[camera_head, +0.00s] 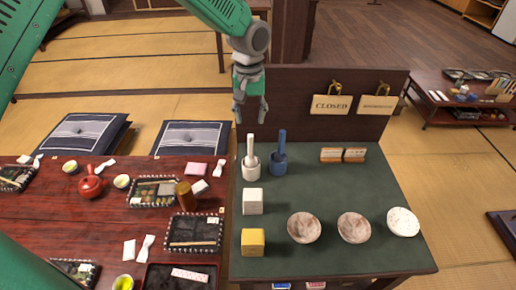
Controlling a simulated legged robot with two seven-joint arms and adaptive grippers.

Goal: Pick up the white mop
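The white mop (251,168) stands upright on the dark green top of the counter (330,190), near its left back edge. It has a wide round base and a thin handle pointing up. A similar blue mop (279,161) stands just to its right. My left gripper (251,117) hangs from above with its fingers pointing down, apart and empty. In the picture it is just above the white mop's handle; no contact shows. My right gripper is not in view.
A white cube (253,202), a yellow cube (252,242), several round plates (304,228) and wooden blocks (342,155) sit on the counter. A back panel (300,100) with two hanging signs rises behind. A red-brown table (60,220) with dishes adjoins on the left.

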